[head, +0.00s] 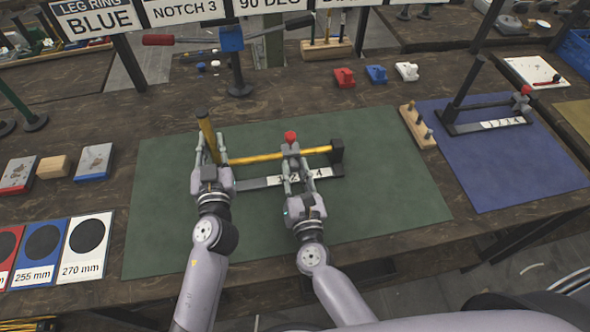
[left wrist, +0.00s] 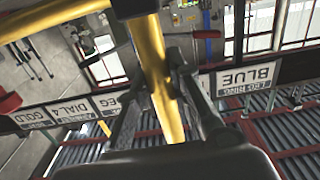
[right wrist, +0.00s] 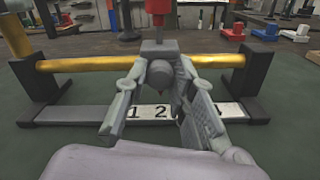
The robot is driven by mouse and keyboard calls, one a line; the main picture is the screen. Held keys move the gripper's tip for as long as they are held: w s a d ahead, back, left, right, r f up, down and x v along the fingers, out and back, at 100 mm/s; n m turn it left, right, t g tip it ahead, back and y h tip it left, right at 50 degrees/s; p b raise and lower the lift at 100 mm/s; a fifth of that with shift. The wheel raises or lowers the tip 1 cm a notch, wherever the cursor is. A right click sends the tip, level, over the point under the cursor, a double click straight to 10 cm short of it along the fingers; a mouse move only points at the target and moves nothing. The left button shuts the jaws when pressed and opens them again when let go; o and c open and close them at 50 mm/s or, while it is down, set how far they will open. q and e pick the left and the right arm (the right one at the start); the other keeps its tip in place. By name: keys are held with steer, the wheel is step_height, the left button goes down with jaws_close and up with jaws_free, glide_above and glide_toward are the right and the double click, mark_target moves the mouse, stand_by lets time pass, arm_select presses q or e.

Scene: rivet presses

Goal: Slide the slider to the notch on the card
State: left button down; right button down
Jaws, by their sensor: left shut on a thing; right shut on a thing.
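The card reads "NOTCH 3" (head: 183,10) in the sign row at the back. The slider, with its red knob (head: 290,137), sits on the yellow rail (head: 255,156) of the press on the green mat. My right gripper (head: 291,160) is shut on the slider; in the right wrist view the slider's grey body (right wrist: 160,78) is between the fingers. Its pointed tip hangs roughly above the 2 on the number strip (right wrist: 148,111); the 3 is hidden by a finger. My left gripper (head: 208,150) is shut on the yellow upright post (head: 207,128), which also shows in the left wrist view (left wrist: 155,70).
A similar press (head: 490,122) stands on the blue mat (head: 490,170) at right. A wooden peg block (head: 417,127) is just right of the green mat (head: 370,200). Red, blue and white blocks (head: 375,75) stand behind. Diameter cards (head: 87,248) lie at left. The mat's front is clear.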

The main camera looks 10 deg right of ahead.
stand_by(0.4)
steer(key=d, duration=0.3)
steer(key=shift+d, duration=0.35)
steer(key=c, duration=1.3)
jaws_free()
steer(key=shift+a, duration=0.1)
steer(key=shift+c, duration=0.2)
steer(key=s, duration=1.2)
